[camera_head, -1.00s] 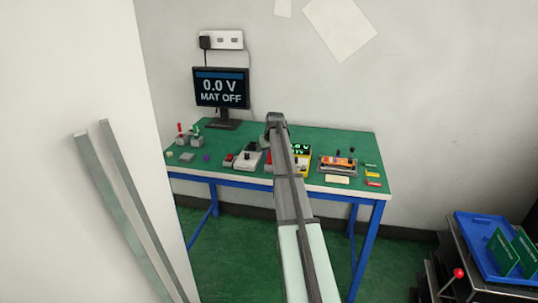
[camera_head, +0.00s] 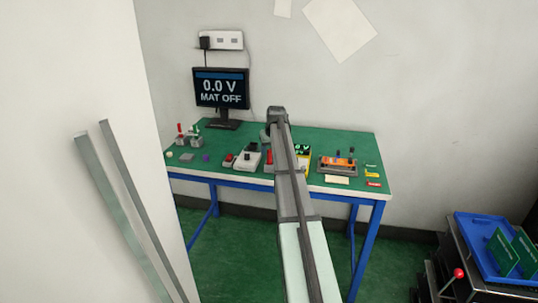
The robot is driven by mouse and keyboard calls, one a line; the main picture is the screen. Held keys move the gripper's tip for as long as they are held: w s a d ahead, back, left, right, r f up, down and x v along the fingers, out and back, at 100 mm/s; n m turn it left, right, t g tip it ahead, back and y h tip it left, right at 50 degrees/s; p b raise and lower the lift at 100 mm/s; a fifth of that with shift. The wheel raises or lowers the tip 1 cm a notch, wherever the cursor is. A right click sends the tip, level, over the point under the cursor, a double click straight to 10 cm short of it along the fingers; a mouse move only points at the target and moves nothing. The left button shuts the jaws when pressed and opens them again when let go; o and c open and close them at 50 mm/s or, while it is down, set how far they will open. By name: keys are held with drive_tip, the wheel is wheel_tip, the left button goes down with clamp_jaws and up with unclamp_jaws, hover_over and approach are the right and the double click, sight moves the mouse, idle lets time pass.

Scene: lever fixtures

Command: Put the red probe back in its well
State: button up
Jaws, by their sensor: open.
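I cannot single out the red probe with certainty at this size. A slim red upright piece (camera_head: 180,128) stands at a small grey block at the back left of the bench, beside a green upright piece (camera_head: 196,130). Another red piece (camera_head: 268,157) shows just left of my arm, partly hidden by it. A yellow meter (camera_head: 305,164) with a green-lit display is partly covered by my arm. No well can be told clearly. My gripper (camera_head: 277,118) is over the middle back of the bench; its fingers are hidden, and nothing is seen held.
The green bench top (camera_head: 330,138) also carries a white box (camera_head: 248,160), a small red-topped box (camera_head: 229,160) and an orange unit (camera_head: 339,163). A monitor (camera_head: 221,88) reads 0.0 V, MAT OFF. A blue tray (camera_head: 485,228) is at the right.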

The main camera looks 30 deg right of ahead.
drive_tip(key=d+v, duration=0.1)
drive_tip(key=v, duration=0.7)
drive_tip(key=shift+s+a+r, duration=0.15)
drive_tip(key=shift+a+r, duration=0.2)
drive_tip(key=shift+a, duration=0.2)
drive_tip(key=s+a+f+g, duration=0.1)
drive_tip(key=s+a+f, duration=0.65)
drive_tip(key=f, duration=0.65)
drive_tip(key=s+a+f+g+y, duration=0.1)
drive_tip(key=s+a+f+g, duration=0.1)
drive_tip(key=s+a+f, duration=0.85)
drive_tip(key=s+a+f+g, duration=0.1)
drive_tip(key=s+a+f, duration=0.35)
drive_tip(key=f, duration=1.15)
drive_tip(key=s+a+f+n+g, duration=0.1)
drive_tip(key=s+a+f, duration=0.5)
drive_tip(key=s, duration=0.6)
drive_tip(key=s+a+f+n+g, duration=0.1)
drive_tip(key=s+a+f+g, duration=0.2)
drive_tip(key=s, duration=0.9)
drive_tip(key=s+a+f+n+g, duration=0.1)
drive_tip(key=s+a+f+g, duration=0.2)
drive_tip(key=s+a+f, duration=0.6)
drive_tip(key=s+f, duration=0.1)
drive_tip(key=s, duration=0.2)
drive_tip(key=shift+s+f, duration=0.2)
drive_tip(key=shift+f, duration=0.1)
